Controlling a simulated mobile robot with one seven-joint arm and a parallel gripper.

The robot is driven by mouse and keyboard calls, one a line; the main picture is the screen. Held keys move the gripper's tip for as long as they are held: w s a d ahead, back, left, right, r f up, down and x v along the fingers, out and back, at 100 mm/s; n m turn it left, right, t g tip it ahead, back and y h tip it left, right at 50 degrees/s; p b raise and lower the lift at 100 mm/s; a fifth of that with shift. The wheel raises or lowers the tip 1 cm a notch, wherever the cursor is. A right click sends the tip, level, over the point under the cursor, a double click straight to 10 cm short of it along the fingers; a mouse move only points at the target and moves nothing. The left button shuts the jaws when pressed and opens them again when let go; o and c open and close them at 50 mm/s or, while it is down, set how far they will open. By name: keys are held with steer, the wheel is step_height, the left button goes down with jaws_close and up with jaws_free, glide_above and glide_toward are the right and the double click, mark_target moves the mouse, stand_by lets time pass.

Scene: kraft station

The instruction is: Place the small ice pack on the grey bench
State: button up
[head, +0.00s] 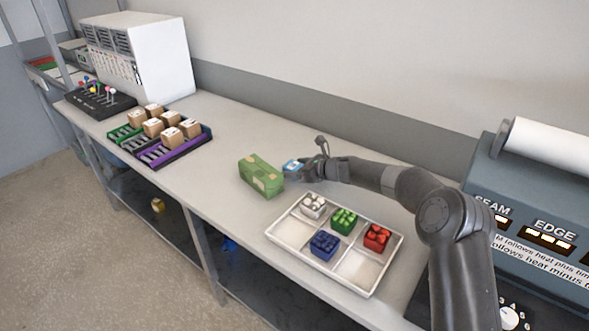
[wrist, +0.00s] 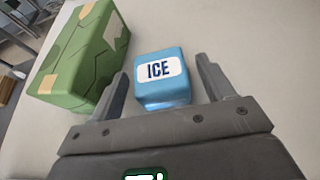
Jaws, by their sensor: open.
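The small ice pack (wrist: 162,80) is a blue block with a white "ICE" label. It lies on the grey bench (head: 228,130). In the head view the ice pack (head: 291,165) shows between the green parcel and my gripper. My gripper (head: 303,169) is low over the bench with its fingers pointing left. In the wrist view my gripper (wrist: 165,75) is open, one finger on each side of the ice pack, with a visible gap on the right side. Whether the left finger touches it I cannot tell.
A green taped parcel (head: 261,177) sits close beside the ice pack; it also shows in the wrist view (wrist: 80,58). A white divided tray (head: 283,232) holds coloured blocks in front. Small cartons (head: 153,127) stand on racks at left. A sealing machine (head: 530,200) is at right.

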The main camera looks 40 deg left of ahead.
steer(key=v, duration=1.1)
steer(key=shift+d, duration=0.1)
steer(key=shift+d+r, duration=0.15)
steer(key=s+d+r+n+t+h, duration=0.1)
steer(key=s+d+r+n+h, duration=0.3)
steer(key=d, duration=0.7)
steer(key=s+d+r+n+t+h, duration=0.1)
steer(key=s+d+r+n, duration=0.45)
steer(key=d, duration=0.45)
steer(key=s+d+r+n+t+h, duration=0.1)
steer(key=s+d+r+n+h, duration=0.4)
steer(key=d, duration=0.6)
steer(key=s+d+n+t+h, duration=0.1)
steer(key=s+d, duration=0.8)
steer(key=d, duration=0.2)
steer(key=s+d+r+n+t+h, duration=0.1)
steer(key=s+d+n+h, duration=0.1)
steer(key=s+d, duration=0.7)
steer(key=d, duration=0.3)
steer(key=shift+s+t, duration=0.2)
steer(key=shift+t, duration=0.1)
